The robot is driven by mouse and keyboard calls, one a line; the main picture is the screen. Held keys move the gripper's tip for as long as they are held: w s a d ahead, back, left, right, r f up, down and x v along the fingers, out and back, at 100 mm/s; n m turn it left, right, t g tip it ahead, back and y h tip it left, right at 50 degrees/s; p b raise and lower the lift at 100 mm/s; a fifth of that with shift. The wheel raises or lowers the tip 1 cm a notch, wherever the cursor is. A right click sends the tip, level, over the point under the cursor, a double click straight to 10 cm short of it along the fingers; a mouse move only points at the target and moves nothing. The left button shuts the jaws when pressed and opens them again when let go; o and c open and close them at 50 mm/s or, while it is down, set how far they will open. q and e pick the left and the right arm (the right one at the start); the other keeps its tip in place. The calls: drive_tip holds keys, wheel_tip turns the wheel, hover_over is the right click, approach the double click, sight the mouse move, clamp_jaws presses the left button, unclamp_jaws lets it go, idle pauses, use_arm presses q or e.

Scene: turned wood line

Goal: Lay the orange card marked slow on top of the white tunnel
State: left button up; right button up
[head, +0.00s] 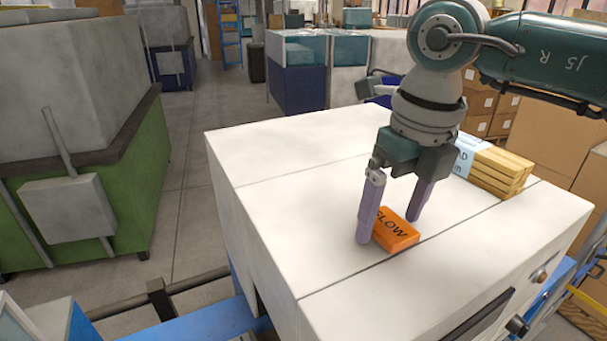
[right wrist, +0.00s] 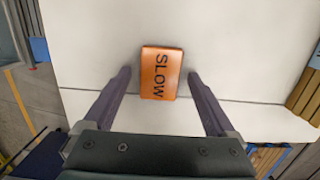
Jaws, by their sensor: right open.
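The orange card marked SLOW (head: 396,232) lies flat on top of the white tunnel (head: 290,180), near a seam in its top surface. In the right wrist view the card (right wrist: 161,74) lies between the two fingers, with white surface showing on both sides of it. My right gripper (head: 392,228) is open, its purple fingers reaching down on either side of the card without closing on it. It also shows in the right wrist view (right wrist: 160,76). My left gripper is not in view.
A stack of wooden strips (head: 500,172) and a light blue card (head: 464,158) sit on the tunnel's back right. Cardboard boxes (head: 545,135) stand behind it. A green machine (head: 110,210) stands at the left across an aisle. The tunnel's left top is bare.

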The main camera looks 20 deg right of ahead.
sight(398, 232)
drive_tip(key=shift+r, duration=0.1)
wheel_tip(398, 232, up, 12)
drive_tip(key=s+b, duration=0.1)
drive_tip(key=b, duration=0.3)
drive_tip(key=shift+s, duration=0.25)
